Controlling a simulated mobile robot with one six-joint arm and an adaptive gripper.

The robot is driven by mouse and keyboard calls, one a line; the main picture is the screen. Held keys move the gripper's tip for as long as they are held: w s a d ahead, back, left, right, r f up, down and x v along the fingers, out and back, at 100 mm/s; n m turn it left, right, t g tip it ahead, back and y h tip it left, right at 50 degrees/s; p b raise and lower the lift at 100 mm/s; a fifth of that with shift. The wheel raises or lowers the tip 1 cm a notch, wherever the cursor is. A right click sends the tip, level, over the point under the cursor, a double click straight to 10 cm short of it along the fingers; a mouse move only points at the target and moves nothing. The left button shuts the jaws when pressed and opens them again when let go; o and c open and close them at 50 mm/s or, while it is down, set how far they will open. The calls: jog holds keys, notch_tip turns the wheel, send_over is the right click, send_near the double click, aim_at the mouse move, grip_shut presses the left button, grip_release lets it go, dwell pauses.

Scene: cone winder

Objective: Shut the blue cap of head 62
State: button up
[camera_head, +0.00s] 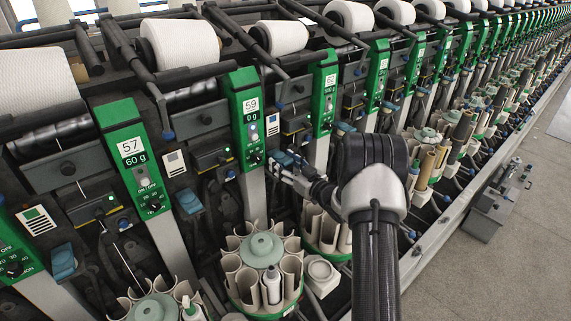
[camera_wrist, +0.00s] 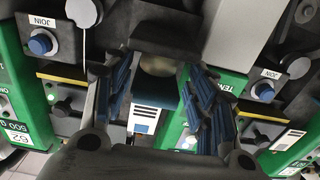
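In the wrist view, which is upside down, the two fingers with blue ribbed pads (camera_wrist: 157,80) stand apart with nothing between the pads. A striped label with a blue band (camera_wrist: 147,120) shows behind, between the fingers.
Blue JOIN buttons (camera_wrist: 40,43) sit on grey boxes either side of the fingers. Other blue caps (camera_head: 190,200) show at the heads to the left. Below stand round bobbin magazines (camera_head: 240,290) and a grey column (camera_head: 252,195).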

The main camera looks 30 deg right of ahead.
jog(key=shift+s+d, duration=0.2)
jog(key=shift+s, duration=0.1)
jog(key=shift+s+d, duration=0.1)
jog(key=shift+s, duration=0.25)
jog(key=s+d, duration=0.2)
jog(key=s, duration=0.9)
jog(key=shift+w, duration=0.15)
